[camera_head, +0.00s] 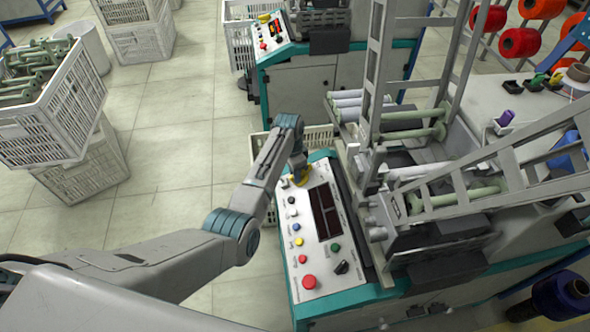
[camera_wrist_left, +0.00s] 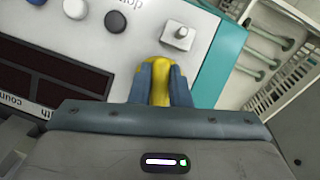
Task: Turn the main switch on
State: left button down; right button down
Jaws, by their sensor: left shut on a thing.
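The main switch, a yellow knob (camera_head: 304,179), sits near the far end of the white control panel (camera_head: 309,244). My left gripper (camera_head: 299,174) reaches down to it from the left and covers part of it. In the left wrist view, the two blue-grey fingers (camera_wrist_left: 160,88) stand on either side of the yellow knob (camera_wrist_left: 161,68) and are shut on it. Any label of the knob is hidden by the gripper. My right gripper is not in view.
The panel also bears a small metal toggle (camera_wrist_left: 178,35), a dark red display (camera_head: 325,210), several coloured buttons, a large red button (camera_head: 309,282) and a black selector (camera_head: 341,267). Metal frames (camera_head: 372,80) rise right of the panel. White crates (camera_head: 50,105) stand at left.

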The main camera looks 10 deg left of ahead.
pick_arm(q)
jog(key=m+p, duration=0.1)
jog(key=m+t+p, duration=0.1)
jog(key=m+p, duration=0.1)
jog(key=m+y+p, duration=0.1)
jog(key=m+p, duration=0.1)
jog(key=shift+r+t, duration=0.25)
jog(key=shift+t, duration=0.15)
jog(key=m+t+p, duration=0.1)
jog(key=m+p, duration=0.1)
jog(key=m, duration=0.1)
jog(key=shift+w+f, duration=0.1)
jog(key=shift+w, duration=0.05)
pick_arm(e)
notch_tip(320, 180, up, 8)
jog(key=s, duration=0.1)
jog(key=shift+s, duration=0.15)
pick_arm(q)
jog(key=shift+f+m+t+p, duration=0.1)
jog(key=shift+m+t+p, duration=0.2)
jog(key=shift+m, duration=0.1)
jog(key=c, duration=1.4)
grip_release()
jog(key=shift+o, duration=0.2)
